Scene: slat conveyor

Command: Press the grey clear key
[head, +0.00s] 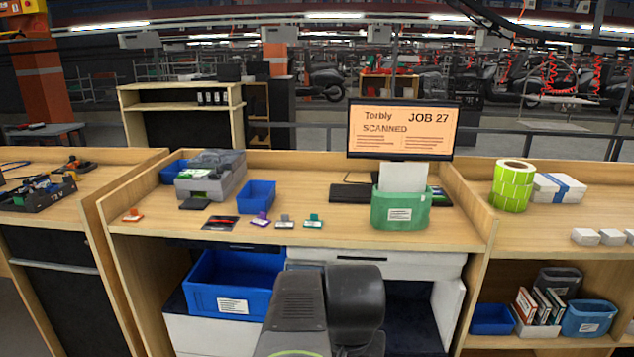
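No key that I can clearly read as a clear key shows. A small grey piece with a pale label (284,222) sits near the front edge of the wooden desk, between a purple piece (261,220) and a teal piece (313,222); I cannot tell if it is a key. A dark keyboard (350,193) lies in front of the monitor (400,131), partly hidden by a green bin; its single keys are too small to tell. The monitor reads "Torbly JOB 27 SCANNED" on orange. My dark arm links show at the bottom centre; my gripper is not in view.
The green bin (392,212) holds a white sheet. A grey box (211,184), a blue bin (256,197), a black pad (194,204), a black-and-red packet (220,223) and an orange piece (133,215) are on the left. The desk's middle is fairly clear. Side panels bound it.

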